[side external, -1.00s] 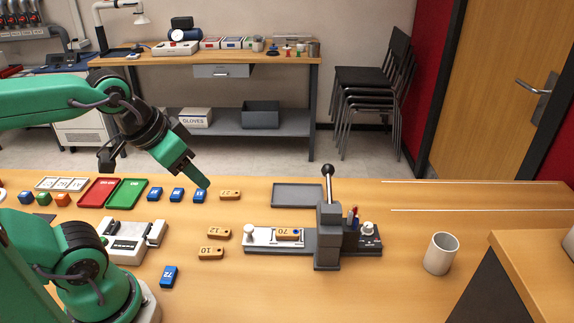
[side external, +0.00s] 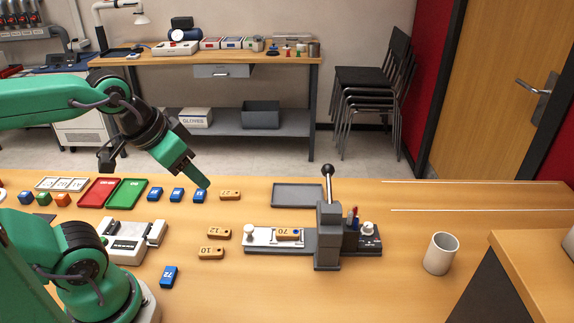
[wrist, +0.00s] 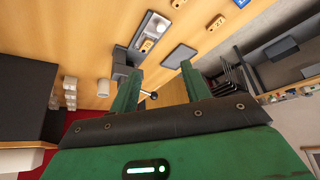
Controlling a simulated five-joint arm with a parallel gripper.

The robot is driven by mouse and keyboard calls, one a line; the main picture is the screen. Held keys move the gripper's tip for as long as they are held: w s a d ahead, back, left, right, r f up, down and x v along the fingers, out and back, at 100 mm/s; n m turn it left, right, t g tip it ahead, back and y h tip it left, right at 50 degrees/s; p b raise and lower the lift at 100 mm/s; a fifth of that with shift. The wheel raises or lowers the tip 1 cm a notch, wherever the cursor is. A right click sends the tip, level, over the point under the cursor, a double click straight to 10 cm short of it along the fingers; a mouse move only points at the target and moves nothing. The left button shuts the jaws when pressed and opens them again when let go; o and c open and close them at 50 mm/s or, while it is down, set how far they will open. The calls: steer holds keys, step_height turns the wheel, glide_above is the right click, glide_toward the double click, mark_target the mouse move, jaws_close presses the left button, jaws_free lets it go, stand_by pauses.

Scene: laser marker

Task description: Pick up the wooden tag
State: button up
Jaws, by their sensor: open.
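Several wooden tags lie on the bench. In the side external view, one tag (side external: 230,195) is near the blue blocks, one marked 12 (side external: 219,232) is at mid-bench, and one marked 10 (side external: 211,252) is in front of it. Another, marked 70 (side external: 288,234), rests on the grey marking machine (side external: 329,240). My gripper (side external: 203,184) is above the bench, left of the farthest tag and touching none. In the wrist view my gripper (wrist: 158,88) has its fingers spread and empty. A tag (wrist: 216,22) and the machine's tag (wrist: 147,46) show beyond them.
Blue blocks (side external: 176,195), red (side external: 98,193) and green trays (side external: 127,193) stand left. A grey tray (side external: 297,196) is behind the machine, whose lever (side external: 328,172) stands upright. A cup (side external: 440,253) is at right. A blue block (side external: 169,276) lies in front.

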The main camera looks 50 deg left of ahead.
steer(key=shift+o, duration=1)
steer(key=m+g, duration=0.6)
steer(key=m, duration=0.1)
glide_above(287, 231)
step_height(287, 231, down, 15)
steer(key=shift+r, duration=0.15)
steer(key=shift+f, duration=1.3)
